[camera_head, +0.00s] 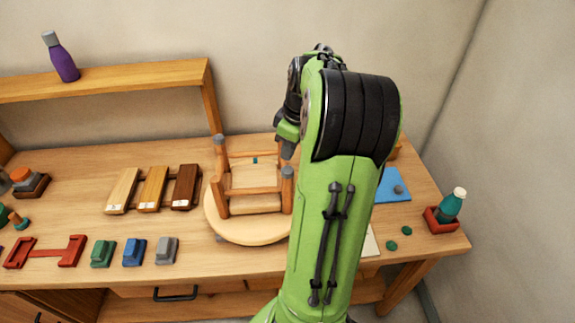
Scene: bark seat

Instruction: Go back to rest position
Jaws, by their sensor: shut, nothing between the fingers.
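My gripper (287,148) shows just left of my large green and black arm, above the right side of the upturned wooden seat. Its fingers are shut with nothing between them; the arm hides part of the hand. The seat (248,178) lies on a round light-wood disc (247,233) in the middle of the workbench (80,182). Several orange-brown legs with grey tips and cross rails show on it. A small teal piece sits at the back of the seat. The gripper's contact with the seat cannot be told from this view.
Three wood sample strips (153,189) lie left of the disc. Coloured blocks (134,252) and a red holder (46,252) line the front edge. A teal bottle (451,206) stands in a red tray at right, near a blue mat (392,187). A raised shelf (110,80) holds a purple bottle (62,60).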

